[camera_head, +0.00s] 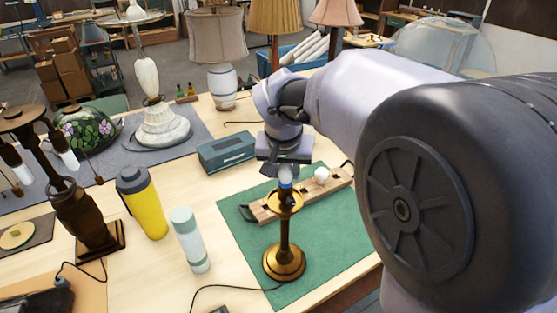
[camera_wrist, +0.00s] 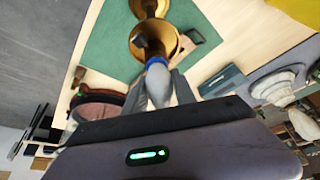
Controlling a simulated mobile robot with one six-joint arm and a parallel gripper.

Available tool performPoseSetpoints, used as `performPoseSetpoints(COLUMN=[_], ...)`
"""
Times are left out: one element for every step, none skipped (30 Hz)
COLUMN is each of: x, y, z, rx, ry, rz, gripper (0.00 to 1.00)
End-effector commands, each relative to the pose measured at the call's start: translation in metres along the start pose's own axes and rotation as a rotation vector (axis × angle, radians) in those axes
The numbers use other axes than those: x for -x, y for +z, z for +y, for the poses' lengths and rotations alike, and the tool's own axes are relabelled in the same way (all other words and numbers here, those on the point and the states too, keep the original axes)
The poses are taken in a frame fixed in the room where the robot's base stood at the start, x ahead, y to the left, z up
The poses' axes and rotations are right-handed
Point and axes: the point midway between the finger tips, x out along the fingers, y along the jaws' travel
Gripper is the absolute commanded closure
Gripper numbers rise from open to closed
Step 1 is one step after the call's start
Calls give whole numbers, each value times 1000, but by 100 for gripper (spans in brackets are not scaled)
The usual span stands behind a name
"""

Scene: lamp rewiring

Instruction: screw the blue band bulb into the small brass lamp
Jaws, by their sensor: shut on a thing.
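The blue band bulb (camera_wrist: 159,88) is between the two fingers of my gripper (camera_wrist: 161,92), with its blue band facing the lamp. In the head view my gripper (camera_head: 286,169) points down over the small brass lamp (camera_head: 284,262), which stands upright on the green mat. The bulb's blue band (camera_head: 285,184) shows just above the lamp's brass cup. The lamp (camera_wrist: 143,35) also shows in the wrist view, with the bulb's lower end at its socket. I cannot tell whether the threads are engaged.
A wooden rack (camera_head: 265,212) with a white bulb (camera_head: 322,174) lies behind the lamp on the green mat (camera_head: 325,248). A teal box (camera_head: 227,151), a yellow bottle (camera_head: 146,207) and a pale bottle (camera_head: 190,240) stand to the left. A cord runs from the lamp's base.

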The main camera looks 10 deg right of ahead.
Motion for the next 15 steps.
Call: performPoseSetpoints(x=[-6,-6,-5,-5,-4,-2,-2,-1,-1,-1,-1,-1,-1,-1,-1], y=[2,1,1,1,1,0,0,0,0,0,0,0,0,0,0], z=[-2,-2,-2,-1,-1,0,1,1,2,2,2,2,2,2,2], rx=[-84,-156,-252,-320,-384,-452,-491,-518,-536,-540,-541,-540,-539,-539,-540], ry=[36,65,105,135,162,189,206,216,223,225,225,224,224,224,224], rz=[3,4,4,4,2,3,1,2,3,3,3,3,2,2,2], gripper=[100,100,100,100,100,100,100,100,100,100,100,100,100,100,100])
